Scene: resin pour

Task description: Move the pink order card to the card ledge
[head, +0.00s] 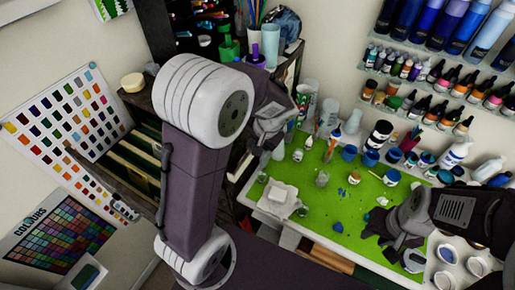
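I cannot make out the pink order card or the card ledge in the head view. My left arm rises large through the middle of the picture. Its gripper (270,128) hangs beside the left edge of the green-topped table, and its fingertips are too small and dark to read. My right gripper (390,247) is low over the right front part of the green work mat (335,222). Its fingers are dark and overlap, so I cannot tell whether they are apart or hold anything.
Several small jars and cups stand along the mat's back. Wall shelves (430,72) of bottles hang above. White cups (447,254) stand at the right front. Colour charts (62,112) are at left. The mat's middle is fairly clear.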

